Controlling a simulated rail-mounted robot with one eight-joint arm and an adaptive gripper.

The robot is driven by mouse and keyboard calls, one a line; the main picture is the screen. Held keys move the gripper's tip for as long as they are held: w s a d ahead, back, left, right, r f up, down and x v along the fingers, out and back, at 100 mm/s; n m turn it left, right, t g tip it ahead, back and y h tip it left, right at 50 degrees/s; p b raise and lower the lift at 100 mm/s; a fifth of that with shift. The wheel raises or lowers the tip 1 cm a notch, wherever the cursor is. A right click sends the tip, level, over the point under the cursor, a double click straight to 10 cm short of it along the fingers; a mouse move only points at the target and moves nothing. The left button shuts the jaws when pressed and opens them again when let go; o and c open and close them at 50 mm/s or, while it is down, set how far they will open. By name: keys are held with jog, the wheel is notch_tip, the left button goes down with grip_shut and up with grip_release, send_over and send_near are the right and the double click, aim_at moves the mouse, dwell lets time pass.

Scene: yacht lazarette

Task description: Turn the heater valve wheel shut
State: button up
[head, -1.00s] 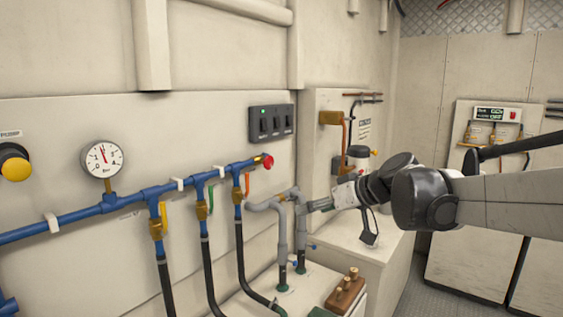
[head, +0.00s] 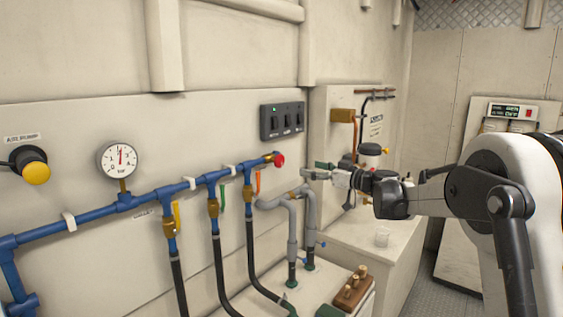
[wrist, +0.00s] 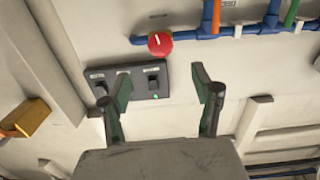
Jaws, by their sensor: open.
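A red round wheel (head: 279,160) sits at the right end of the blue pipe on the left wall. I can read no heater label on it. In the wrist view the red wheel (wrist: 160,43) shows a white mark on its face. My gripper (head: 316,170) points left, just right of the wheel and apart from it. In the wrist view my gripper (wrist: 161,80) has its two fingers spread wide with nothing between the tips. The wheel appears beyond the gap between them. How far the tips are from the wheel is hard to tell.
A black switch panel (head: 282,120) is on the wall above the wheel. Coloured levers and hoses hang below the blue pipe (head: 100,208). Grey bent pipes (head: 292,225) stand below my gripper.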

aim_at(281, 162)
jog(key=p+x, duration=0.2)
jog(key=x, duration=1.1)
jog(key=shift+w+a, duration=0.1)
jog(key=shift+a, duration=0.3)
jog(key=c, duration=1.2)
jog(key=shift+o, duration=0.2)
jog(key=shift+f, duration=0.1)
